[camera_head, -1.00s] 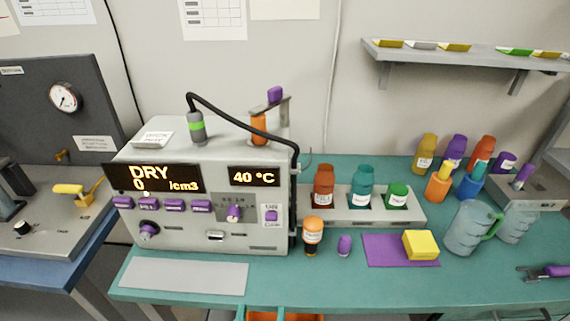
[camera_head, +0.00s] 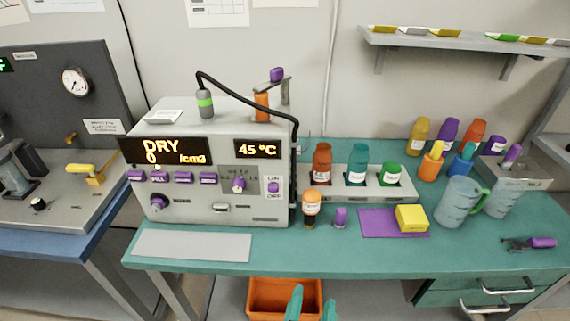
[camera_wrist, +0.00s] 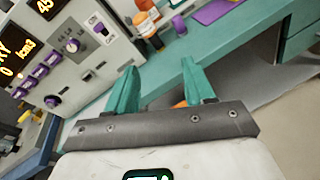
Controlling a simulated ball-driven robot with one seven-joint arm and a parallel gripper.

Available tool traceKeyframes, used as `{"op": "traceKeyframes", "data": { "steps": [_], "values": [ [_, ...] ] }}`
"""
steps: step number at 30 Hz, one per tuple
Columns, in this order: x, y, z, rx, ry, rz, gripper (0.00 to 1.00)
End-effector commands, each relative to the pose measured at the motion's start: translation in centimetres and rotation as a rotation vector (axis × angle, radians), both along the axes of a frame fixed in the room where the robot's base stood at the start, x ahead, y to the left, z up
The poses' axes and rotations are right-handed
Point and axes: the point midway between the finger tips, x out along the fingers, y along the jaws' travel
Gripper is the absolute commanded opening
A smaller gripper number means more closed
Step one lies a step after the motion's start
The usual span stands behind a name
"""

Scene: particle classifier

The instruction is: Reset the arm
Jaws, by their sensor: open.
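My gripper (camera_head: 311,304) shows its two teal fingertips at the bottom edge of the head view, low in front of the teal bench. In the wrist view my gripper (camera_wrist: 160,88) is open, with nothing between its fingers. It is apart from the grey particle classifier (camera_head: 215,200), whose displays read "DRY 0 /cm3" and "45 °C". The rest of my arm is out of the head view.
The teal bench (camera_head: 300,250) holds an orange-capped bottle (camera_head: 312,208), a small purple-capped vial (camera_head: 340,217), a yellow sponge (camera_head: 411,217) on a purple cloth (camera_head: 375,228), a bottle rack (camera_head: 330,188) and a jug (camera_head: 456,204). An orange bin (camera_head: 262,298) and drawers (camera_head: 470,298) are below.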

Motion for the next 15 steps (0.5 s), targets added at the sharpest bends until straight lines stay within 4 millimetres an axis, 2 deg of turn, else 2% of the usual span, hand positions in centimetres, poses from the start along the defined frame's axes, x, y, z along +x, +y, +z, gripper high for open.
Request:
{"op": "traceKeyframes", "data": {
  "steps": [5, 8, 11, 12, 15],
  "values": [
    [0.2, -5.8, -2.8, 0.256, 0.075, -0.191, 0.53],
    [-0.3, -10.1, -5.1, 0.470, 0.119, -0.361, 0.53],
    [-2.3, -15.4, -8.3, 0.764, 0.156, -0.624, 0.53],
    [-3.6, -17.4, -9.7, 0.892, 0.164, -0.747, 0.53],
    [-7.2, -21.0, -12.6, 1.191, 0.159, -1.060, 0.53]
  ]
}}
